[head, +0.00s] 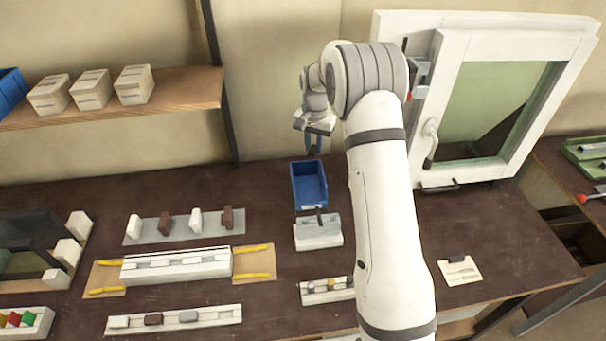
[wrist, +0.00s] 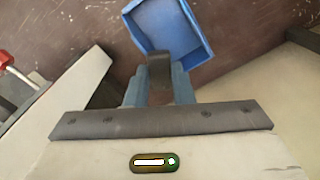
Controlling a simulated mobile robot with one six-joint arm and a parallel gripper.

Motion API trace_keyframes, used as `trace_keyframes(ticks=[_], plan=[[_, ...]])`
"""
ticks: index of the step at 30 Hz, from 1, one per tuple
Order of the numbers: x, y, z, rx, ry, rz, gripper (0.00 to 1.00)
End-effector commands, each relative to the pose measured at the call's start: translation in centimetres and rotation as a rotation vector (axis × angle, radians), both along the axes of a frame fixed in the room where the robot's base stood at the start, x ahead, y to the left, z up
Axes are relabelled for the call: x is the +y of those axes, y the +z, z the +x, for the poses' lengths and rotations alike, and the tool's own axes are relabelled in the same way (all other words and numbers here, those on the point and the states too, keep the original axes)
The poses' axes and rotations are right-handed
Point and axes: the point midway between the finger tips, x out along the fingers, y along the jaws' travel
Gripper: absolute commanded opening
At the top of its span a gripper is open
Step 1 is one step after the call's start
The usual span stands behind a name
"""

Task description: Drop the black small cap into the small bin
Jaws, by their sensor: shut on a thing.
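The small bin is a blue open-topped box (head: 309,187) on the bench in the head view. It also shows at the top of the wrist view (wrist: 170,28). My gripper (head: 313,150) is above the bin and apart from it in the head view, with its fingers pointing down. In the wrist view, my gripper (wrist: 160,78) is shut on the black small cap (wrist: 159,66), a dark piece between the blue fingertips. The cap appears in front of the bin's near edge in that view.
A grey block fixture (head: 318,233) stands just in front of the bin. A white-framed window (head: 440,95) stands to the right, behind my arm. A shelf (head: 180,90) with several pale boxes is at upper left. Profile rails (head: 176,265) lie on the bench's left.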

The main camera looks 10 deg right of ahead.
Motion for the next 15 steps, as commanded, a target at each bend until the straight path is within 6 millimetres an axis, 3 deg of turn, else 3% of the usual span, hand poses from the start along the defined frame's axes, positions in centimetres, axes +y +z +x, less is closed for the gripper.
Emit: trace_keyframes(ticks=[8, 15], plan=[[-0.4, -1.4, 0.0, 0.002, -0.006, 0.0, 0.0], [-0.3, -4.4, 0.0, 0.002, -0.005, 0.0, 0.0]])
